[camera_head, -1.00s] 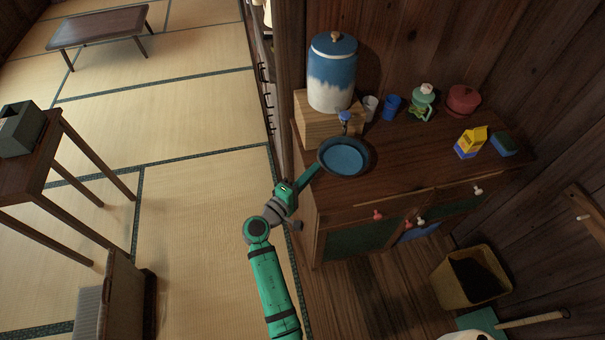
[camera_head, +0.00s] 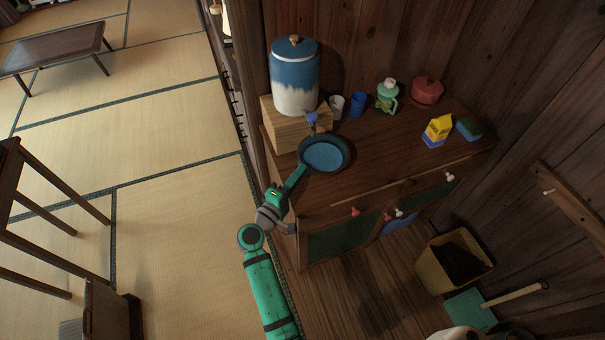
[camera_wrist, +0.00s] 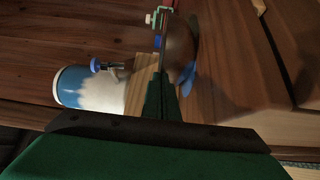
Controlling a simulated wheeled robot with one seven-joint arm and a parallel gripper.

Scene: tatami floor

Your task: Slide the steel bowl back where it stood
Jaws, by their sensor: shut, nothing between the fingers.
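The steel bowl (camera_head: 325,154) sits upright on the cabinet top near its front edge, in front of the drink dispenser's tap (camera_head: 312,120). Its inside looks blue in the head view. In the wrist view the bowl (camera_wrist: 181,45) shows as a shiny grey side just beyond the fingers. My gripper (camera_head: 301,173) is shut and empty, with its green fingertips at the bowl's near left rim. They appear to touch it, though the exact contact is hidden. The fingers (camera_wrist: 166,95) partly cover the bowl in the wrist view.
The blue and white dispenser (camera_head: 295,80) stands on a wooden block (camera_head: 285,122) left of the bowl. Two cups (camera_head: 357,104), a green jug (camera_head: 387,97), a red pot (camera_head: 427,91), a carton (camera_head: 438,131) and a sponge (camera_head: 469,128) stand behind and right. Counter right of the bowl is clear.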

